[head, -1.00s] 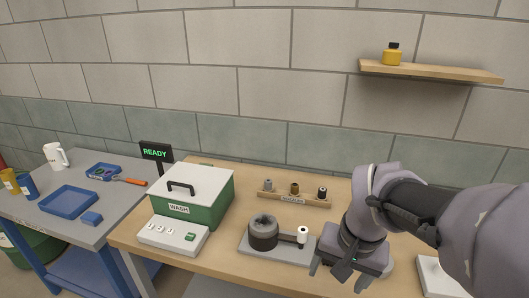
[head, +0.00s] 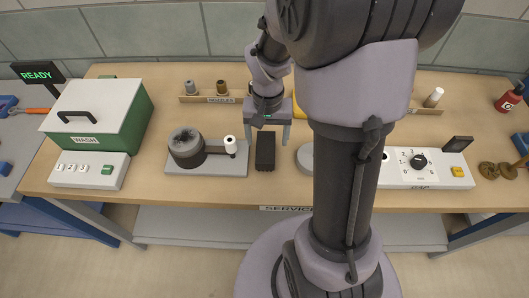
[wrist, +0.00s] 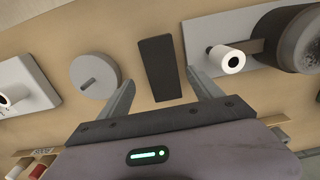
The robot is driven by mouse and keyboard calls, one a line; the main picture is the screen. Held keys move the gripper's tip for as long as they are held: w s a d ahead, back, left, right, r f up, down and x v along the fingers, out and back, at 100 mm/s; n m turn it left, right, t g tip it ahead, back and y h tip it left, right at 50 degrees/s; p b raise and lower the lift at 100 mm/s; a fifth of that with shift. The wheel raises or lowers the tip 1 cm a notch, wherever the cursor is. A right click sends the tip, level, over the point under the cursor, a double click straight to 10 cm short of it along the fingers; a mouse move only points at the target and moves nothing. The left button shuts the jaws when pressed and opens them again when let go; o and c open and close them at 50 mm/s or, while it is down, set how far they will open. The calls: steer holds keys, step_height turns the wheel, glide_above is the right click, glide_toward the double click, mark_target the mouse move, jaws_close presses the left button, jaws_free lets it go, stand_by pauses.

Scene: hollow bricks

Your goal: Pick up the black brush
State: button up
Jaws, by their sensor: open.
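The black brush (head: 265,152) is a dark rectangular block lying on the wooden bench, just right of the grinder's grey base plate. My gripper (head: 267,139) is open and points down at the far end of the brush. In the wrist view the brush (wrist: 158,62) stands between the lines of the two spread fingers of my gripper (wrist: 160,80), with bench showing on both sides. No contact with the brush can be seen. How high the fingertips are above the bench is hard to tell.
The grinder (head: 186,147) with a white-topped knob (head: 230,145) is close left of the brush. A round grey disc (wrist: 95,75) is close on its other side. A rack of nozzles (head: 222,99) stands behind. The green wash box (head: 128,117) is farther left.

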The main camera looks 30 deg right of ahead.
mark_target(266, 146)
steer(key=f+b, duration=0.1)
steer(key=f, duration=0.1)
steer(key=f+b, duration=0.1)
steer(key=f, duration=0.2)
steer(key=shift+w+a+f, duration=0.1)
steer(key=shift+w+a, duration=0.05)
steer(key=shift+a, duration=0.05)
steer(key=shift+c, duration=0.8)
steer(key=c, duration=1.4)
steer(key=shift+r, duration=0.25)
step_height(266, 146, up, 4)
steer(key=shift+p, duration=1.05)
steer(key=s+a+b, duration=0.5)
steer(key=s+a, duration=0.4)
steer(key=s, duration=0.4)
steer(key=shift+s+r+b, duration=0.15)
steer(key=shift+r+b, duration=0.25)
steer(key=shift+r, duration=0.05)
